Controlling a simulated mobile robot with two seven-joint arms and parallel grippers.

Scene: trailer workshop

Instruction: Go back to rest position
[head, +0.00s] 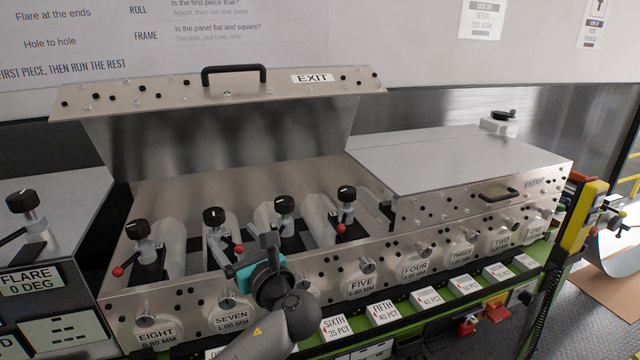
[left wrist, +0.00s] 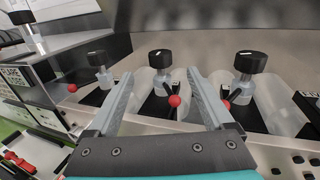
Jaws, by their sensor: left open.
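My left gripper (head: 268,241) is in front of the roll machine (head: 390,268), at its open left half, with a teal band at its wrist. In the left wrist view its two grey fingers (left wrist: 160,84) are spread wide. A black knob (left wrist: 161,57) and a red ball lever (left wrist: 174,101) show in the gap between them, and the fingers are not closed on either. In the head view the black knobs (head: 284,202) stand in a row in the open bay. My right gripper is not in view.
The machine's raised lid (head: 215,95), marked EXIT, leans up behind the knobs. A closed flat cover (head: 440,160) lies over the right half. A panel marked FLARE (head: 30,279) stands at the left.

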